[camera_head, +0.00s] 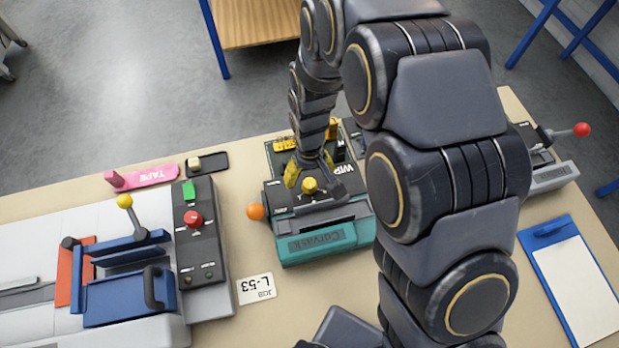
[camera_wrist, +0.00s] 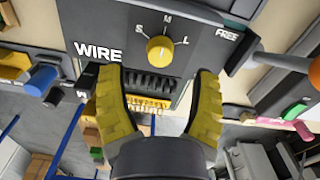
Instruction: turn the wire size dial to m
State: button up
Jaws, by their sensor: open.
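The wire size dial (camera_wrist: 160,48) is a round yellow knob on the dark top panel of a teal machine (camera_head: 318,243), with S, M and L printed around it. I cannot tell clearly which letter its mark faces. The dial also shows in the head view (camera_head: 310,186), just by my fingers. My gripper (camera_wrist: 158,74) has its two yellow fingers spread wide and empty, with the dial beyond and between the fingertips, apart from both. In the head view my gripper (camera_head: 308,172) is over the machine's top, partly hidden by its own links.
An orange ball-ended lever (camera_head: 255,211) sticks out from the machine's left side, near the word FREE in the wrist view. A control box with a red button (camera_head: 193,220) stands left, a clipboard (camera_head: 572,275) right. A card (camera_head: 256,289) lies in front on the table.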

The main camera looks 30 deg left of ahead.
aim_at(310, 183)
notch_tip(310, 183, up, 8)
jog(key=shift+f, duration=0.1)
dwell(0.6)
jog(key=d+r+m, duration=0.4)
jog(key=d+r, duration=0.5)
jog(key=d, duration=0.6)
jog(key=s+d+r+m+g, duration=0.1)
jog(key=s+d+r+m, duration=0.2)
jog(key=s+d, duration=0.3)
jog(key=s+d+r+m, duration=0.3)
jog(key=s+d, duration=0.3)
jog(key=s, duration=0.2)
jog(key=shift+d+m+g, duration=0.15)
jog(key=shift+m+g, duration=0.15)
jog(key=shift+g, duration=0.1)
